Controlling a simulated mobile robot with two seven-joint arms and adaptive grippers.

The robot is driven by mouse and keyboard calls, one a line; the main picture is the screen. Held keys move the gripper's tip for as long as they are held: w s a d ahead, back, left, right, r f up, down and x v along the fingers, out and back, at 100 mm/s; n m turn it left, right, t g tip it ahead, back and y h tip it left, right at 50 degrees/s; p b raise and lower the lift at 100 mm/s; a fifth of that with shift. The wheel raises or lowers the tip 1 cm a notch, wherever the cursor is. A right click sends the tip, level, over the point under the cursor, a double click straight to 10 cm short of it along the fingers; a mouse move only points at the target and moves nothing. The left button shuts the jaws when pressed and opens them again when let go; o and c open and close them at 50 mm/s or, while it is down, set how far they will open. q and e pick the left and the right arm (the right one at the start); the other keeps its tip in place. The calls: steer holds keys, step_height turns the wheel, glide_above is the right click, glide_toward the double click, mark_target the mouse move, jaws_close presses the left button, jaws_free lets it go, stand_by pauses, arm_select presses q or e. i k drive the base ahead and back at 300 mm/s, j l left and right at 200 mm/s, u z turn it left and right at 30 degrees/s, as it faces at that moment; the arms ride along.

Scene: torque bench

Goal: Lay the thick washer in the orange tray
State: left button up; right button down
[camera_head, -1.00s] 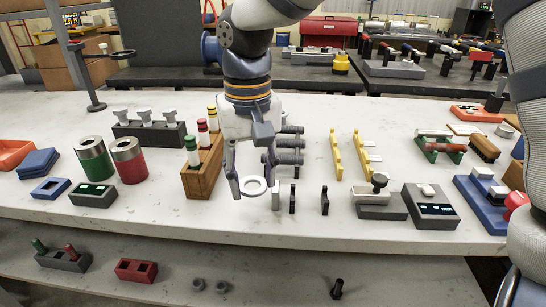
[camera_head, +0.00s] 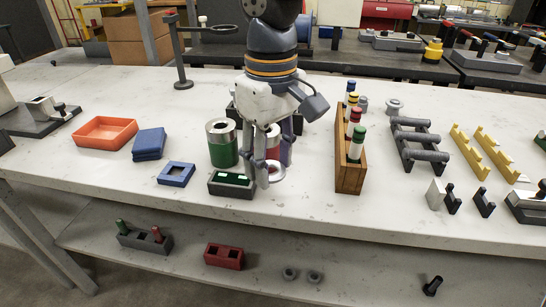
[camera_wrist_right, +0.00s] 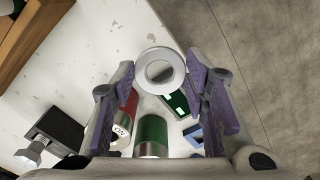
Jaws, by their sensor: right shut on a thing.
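The thick washer (camera_head: 275,171) is a pale ring at the fingertips of my right gripper (camera_head: 266,178). In the right wrist view the washer (camera_wrist_right: 160,70) sits between the two fingertips of my right gripper (camera_wrist_right: 161,66), with its hole facing the camera. The gripper is shut on it and hangs in front of the cans, beside the dark box with a green display. The orange tray (camera_head: 104,132) lies to the left on the bench, empty and apart from the gripper. My left gripper is not in view.
Between gripper and tray stand a green can (camera_head: 222,150), a blue square frame (camera_head: 176,174), the dark display box (camera_head: 232,186) and a blue block (camera_head: 149,143). A wooden rack (camera_head: 350,178) of capped tubes stands right. The bench left of the blue frame is clear.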

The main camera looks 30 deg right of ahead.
mark_target(106, 132)
steer(key=i+j, duration=0.15)
steer(key=j, duration=0.2)
steer(key=i+j, duration=0.2)
steer(key=i+j+z, duration=0.1)
steer(key=j, duration=0.35)
steer(key=i+j, duration=0.2)
steer(key=j, duration=0.15)
steer(key=i+j, duration=0.2)
steer(key=j, duration=0.15)
steer(key=i+j+z, duration=0.1)
steer(key=j, duration=0.25)
